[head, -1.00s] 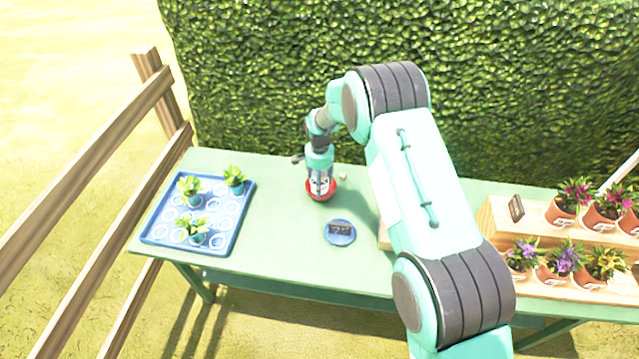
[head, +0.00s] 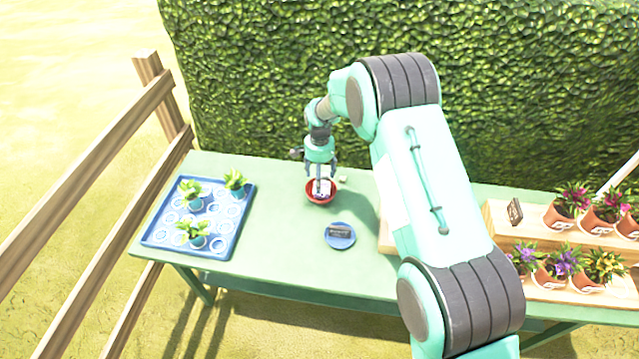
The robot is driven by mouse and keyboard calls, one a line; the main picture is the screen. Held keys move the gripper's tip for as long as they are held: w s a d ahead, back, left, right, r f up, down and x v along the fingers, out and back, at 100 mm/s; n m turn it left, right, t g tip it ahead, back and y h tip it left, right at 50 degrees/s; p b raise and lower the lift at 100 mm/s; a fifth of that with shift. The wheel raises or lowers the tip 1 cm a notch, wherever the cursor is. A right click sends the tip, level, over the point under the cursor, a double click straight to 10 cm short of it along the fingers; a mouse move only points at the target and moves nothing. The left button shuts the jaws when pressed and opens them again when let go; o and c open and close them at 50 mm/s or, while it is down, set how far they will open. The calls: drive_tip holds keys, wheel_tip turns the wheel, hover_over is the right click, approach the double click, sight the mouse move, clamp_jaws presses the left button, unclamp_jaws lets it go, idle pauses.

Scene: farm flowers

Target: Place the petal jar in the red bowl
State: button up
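The red bowl (head: 311,198) stands on the green table, left of its middle. A small whitish thing, seemingly the petal jar (head: 323,187), shows inside the bowl; its details are too small to tell. My gripper (head: 322,178) points down over the bowl. Its dark fingers look spread apart, with their tips close above or beside the jar. I cannot tell whether they touch it.
A blue plate with a dark label (head: 340,235) lies in front of the bowl. A blue tray (head: 160,237) with several seedlings is at left. A wooden stand (head: 490,222) with potted flowers is at right. A small pale thing (head: 343,179) lies beside the bowl.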

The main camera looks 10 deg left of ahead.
wheel_tip(320, 180, up, 8)
drive_tip(key=shift+p, duration=0.35)
idle(0.5)
drive_tip(key=s+d+r+n+t, duration=0.1)
drive_tip(key=s+d+r, duration=0.2)
drive_tip(key=d+r, duration=0.45)
drive_tip(key=s+d+r, duration=0.3)
drive_tip(key=d+r, duration=0.1)
drive_tip(key=r, duration=0.7)
drive_tip(key=s+d+r+n+t, duration=0.2)
drive_tip(key=s+d+r, duration=0.85)
drive_tip(key=r, duration=0.25)
drive_tip(key=s+d+r+t, duration=0.1)
drive_tip(key=s+d+r, duration=0.25)
drive_tip(key=s, duration=0.45)
drive_tip(key=s+d+r, duration=0.2)
drive_tip(key=s+d, duration=0.2)
drive_tip(key=s, duration=0.3)
drive_tip(key=s+d+n, duration=0.1)
drive_tip(key=s+d, duration=0.1)
drive_tip(key=s, duration=0.6)
drive_tip(key=s+d+f+n+t, duration=0.1)
drive_tip(key=s+d, duration=0.2)
drive_tip(key=s, duration=0.4)
drive_tip(key=shift+s+f+t, duration=0.3)
drive_tip(key=shift+s, duration=0.05)
